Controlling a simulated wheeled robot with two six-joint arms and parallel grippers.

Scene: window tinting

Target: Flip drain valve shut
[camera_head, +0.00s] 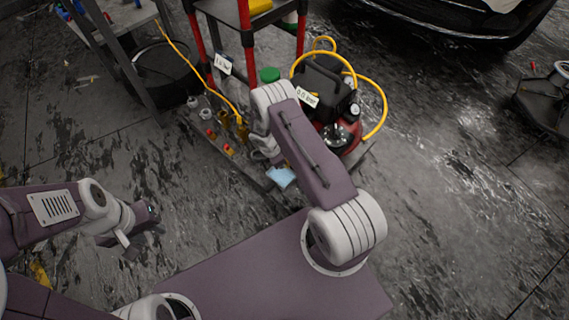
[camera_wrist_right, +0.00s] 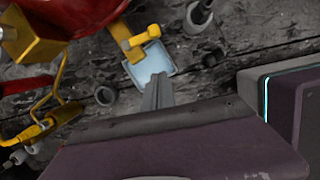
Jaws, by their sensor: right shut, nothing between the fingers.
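A yellow drain valve (camera_wrist_right: 124,38) hangs below the red tank (camera_wrist_right: 70,14) in the right wrist view, with a short yellow crosspiece at its lower end. A pale blue square (camera_wrist_right: 152,64) lies beneath it. My right gripper (camera_wrist_right: 158,90) is shut and empty, its tips just below the valve in that view, overlapping the edge of the blue square. I cannot tell whether it touches the valve. In the head view my right arm hides the valve and right gripper. The blue square (camera_head: 281,177) shows beside the arm. My left gripper (camera_head: 140,232) is away at the left.
A black and red compressor (camera_head: 325,90) with a yellow hose (camera_head: 381,100) stands on a low platform, close to my right arm. Small fittings (camera_head: 212,134) lie left of the arm. A red-legged shelf (camera_head: 230,15) and a car (camera_head: 460,18) stand behind. Floor at right is mostly clear.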

